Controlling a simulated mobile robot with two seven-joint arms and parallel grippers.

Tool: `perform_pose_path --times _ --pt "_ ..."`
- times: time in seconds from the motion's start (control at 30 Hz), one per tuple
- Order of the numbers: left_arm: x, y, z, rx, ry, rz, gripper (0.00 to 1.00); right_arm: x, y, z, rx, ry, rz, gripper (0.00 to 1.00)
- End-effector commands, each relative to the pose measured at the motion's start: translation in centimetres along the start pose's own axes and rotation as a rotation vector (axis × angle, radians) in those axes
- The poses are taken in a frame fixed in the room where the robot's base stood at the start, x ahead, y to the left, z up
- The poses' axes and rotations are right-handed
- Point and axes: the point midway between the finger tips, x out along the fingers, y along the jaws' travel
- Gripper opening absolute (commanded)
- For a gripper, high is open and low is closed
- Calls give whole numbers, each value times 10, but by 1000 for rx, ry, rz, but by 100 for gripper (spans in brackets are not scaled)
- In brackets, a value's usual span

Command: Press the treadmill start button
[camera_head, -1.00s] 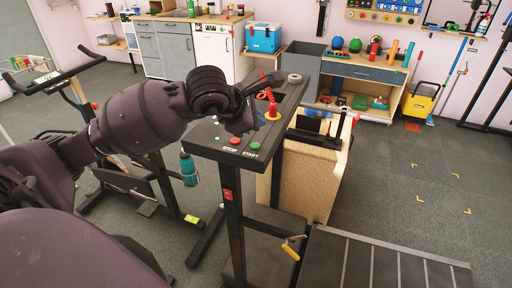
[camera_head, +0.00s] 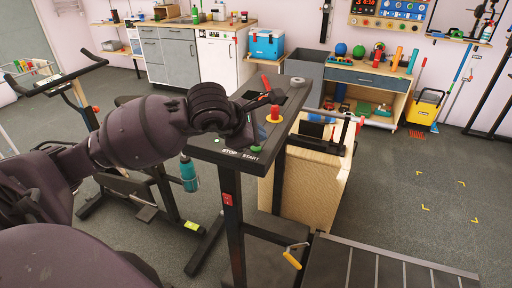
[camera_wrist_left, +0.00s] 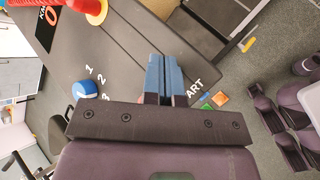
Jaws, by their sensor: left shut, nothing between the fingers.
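The treadmill console (camera_head: 205,150) is a dark slanted panel on a black post, with STOP and START lettering along its front edge. The green start button (camera_head: 255,148) shows above START; a green button (camera_wrist_left: 219,98) also shows beside the letters ART in the left wrist view. My left gripper (camera_head: 244,138) is over the console just left of the green button, and its dark body covers the area above STOP. In the left wrist view its two blue-grey fingers (camera_wrist_left: 164,80) are together and empty. I cannot tell whether they touch the panel. My right gripper is out of view.
A red knob on a yellow base (camera_head: 273,114) stands on the console, with a grey tape roll (camera_head: 297,82) at its far end. A blue numbered dial (camera_wrist_left: 85,90) shows in the wrist view. A wooden box (camera_head: 315,185) stands behind the post. An exercise bike is at left.

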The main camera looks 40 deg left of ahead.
Motion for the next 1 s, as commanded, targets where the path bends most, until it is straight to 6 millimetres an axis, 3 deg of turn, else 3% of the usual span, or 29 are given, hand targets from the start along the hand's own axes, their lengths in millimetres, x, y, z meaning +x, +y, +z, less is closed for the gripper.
perform_pose_path --times 1.0 --pt "0 0 0 0 0 0 0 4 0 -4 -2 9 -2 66"
